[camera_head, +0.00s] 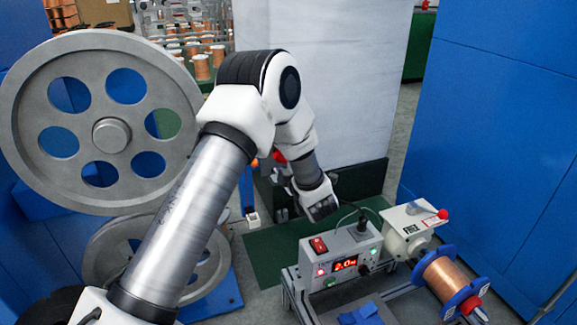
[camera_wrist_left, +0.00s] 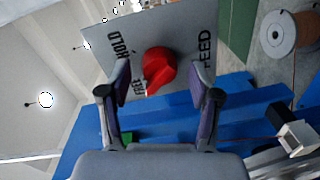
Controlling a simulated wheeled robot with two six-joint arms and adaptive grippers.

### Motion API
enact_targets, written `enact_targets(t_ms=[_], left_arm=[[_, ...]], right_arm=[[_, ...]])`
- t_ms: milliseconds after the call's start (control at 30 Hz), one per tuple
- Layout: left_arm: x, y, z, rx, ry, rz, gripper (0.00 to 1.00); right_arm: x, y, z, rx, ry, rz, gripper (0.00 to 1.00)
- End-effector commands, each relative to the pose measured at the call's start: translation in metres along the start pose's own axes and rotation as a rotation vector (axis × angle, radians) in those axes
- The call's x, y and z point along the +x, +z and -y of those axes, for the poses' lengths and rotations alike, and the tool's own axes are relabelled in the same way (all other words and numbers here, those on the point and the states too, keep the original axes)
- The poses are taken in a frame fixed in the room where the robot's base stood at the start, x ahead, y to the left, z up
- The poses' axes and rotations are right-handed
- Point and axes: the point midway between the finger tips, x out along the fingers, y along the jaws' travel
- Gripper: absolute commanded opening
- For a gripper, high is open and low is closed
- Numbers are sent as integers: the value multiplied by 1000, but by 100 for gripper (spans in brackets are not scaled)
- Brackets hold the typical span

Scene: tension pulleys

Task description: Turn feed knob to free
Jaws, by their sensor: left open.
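The red feed knob (camera_wrist_left: 157,68) sits on a grey panel (camera_wrist_left: 185,38) in the left wrist view. HOLD is printed on the panel's left, FEED on its right, and a third label, partly covered, at the lower left of the knob. I cannot tell for sure which label the knob points to. My left gripper (camera_wrist_left: 160,86) is open, with one finger on each side of the knob; gaps show between fingers and knob. In the head view my left arm hides this knob or leaves it unclear. My right gripper is not in view.
A control box (camera_head: 341,256) with a red display stands at lower right. Beside it are a white unit (camera_head: 409,231) marked FREE and a copper spool (camera_head: 448,281). A large grey wheel (camera_head: 97,185) stands at left. Blue cabinet walls (camera_head: 500,130) flank the right.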

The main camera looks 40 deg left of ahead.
Motion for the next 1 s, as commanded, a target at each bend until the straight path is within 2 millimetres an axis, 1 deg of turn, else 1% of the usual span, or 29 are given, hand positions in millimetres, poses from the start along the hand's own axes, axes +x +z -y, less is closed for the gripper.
enact_targets(t_ms=[167,300,400,500,633,1000], left_arm=[[-37,2,-1,6,5,5,63],[-74,2,-1,6,5,6,63],[-96,2,-1,4,5,5,63],[-109,1,-1,2,3,2,63],[-114,0,0,1,1,0,63],[-114,0,0,1,1,0,63]], right_arm=[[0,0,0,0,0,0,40],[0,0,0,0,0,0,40],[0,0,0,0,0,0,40],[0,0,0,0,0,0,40],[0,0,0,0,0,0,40],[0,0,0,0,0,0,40]])
